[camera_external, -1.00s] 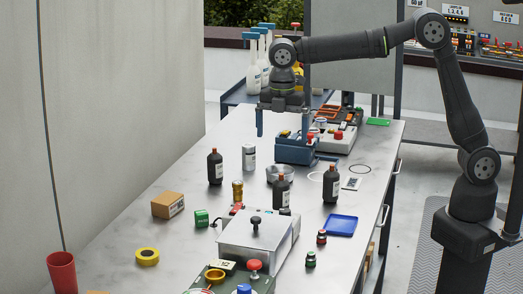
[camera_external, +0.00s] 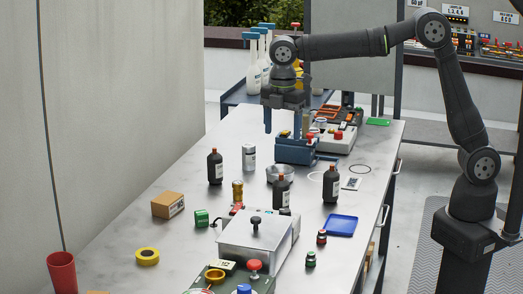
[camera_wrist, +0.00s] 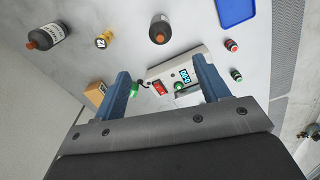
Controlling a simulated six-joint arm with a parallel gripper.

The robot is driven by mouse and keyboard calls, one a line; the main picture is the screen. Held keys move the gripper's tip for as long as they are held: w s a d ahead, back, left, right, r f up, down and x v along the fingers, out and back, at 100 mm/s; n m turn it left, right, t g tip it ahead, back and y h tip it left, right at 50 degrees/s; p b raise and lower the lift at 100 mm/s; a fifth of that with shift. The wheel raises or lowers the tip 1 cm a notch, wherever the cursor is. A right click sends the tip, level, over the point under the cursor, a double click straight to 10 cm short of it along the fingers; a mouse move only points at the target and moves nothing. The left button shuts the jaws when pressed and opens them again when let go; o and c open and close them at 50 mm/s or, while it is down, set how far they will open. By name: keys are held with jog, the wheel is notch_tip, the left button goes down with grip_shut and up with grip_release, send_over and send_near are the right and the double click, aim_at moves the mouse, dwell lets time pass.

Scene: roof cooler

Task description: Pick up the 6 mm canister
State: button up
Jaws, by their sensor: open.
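I cannot read a 6 mm mark on any canister. A silver-white canister (camera_external: 249,157) stands upright among dark bottles. A smaller gold canister (camera_external: 237,190) stands nearer the camera; it also shows in the wrist view (camera_wrist: 104,40), with a label I cannot read surely. Small red-topped (camera_external: 321,237) and green-topped (camera_external: 310,259) jars stand near the right edge; both also show in the wrist view. My gripper (camera_external: 282,126) is open and empty, above the far part of the table. Its two blue fingers show apart in the wrist view (camera_wrist: 160,72).
Dark bottles (camera_external: 215,166) stand around the canisters. A metal-lidded device (camera_external: 255,240), a blue tray (camera_external: 342,225) and a cardboard box (camera_external: 168,204) are nearer the camera. A blue device (camera_external: 294,151) is close to my gripper. The left-middle table surface is fairly clear.

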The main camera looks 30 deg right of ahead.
jog(key=m, duration=0.3)
send_near(281, 183)
jog(key=f, duration=0.2)
jog(key=w+d+f, duration=0.1)
jog(key=f, duration=0.2)
jog(key=shift+w+d+f, duration=0.2)
jog(key=shift+w+f, duration=0.15)
jog(key=shift+s+a+f, duration=0.1)
jog(key=shift+a+f, duration=0.05)
jog(key=shift+f, duration=1.15)
jog(key=shift+s+a+f, duration=0.1)
jog(key=shift+a+f, duration=0.05)
jog(key=shift+f, duration=1.15)
jog(key=c, duration=1.3)
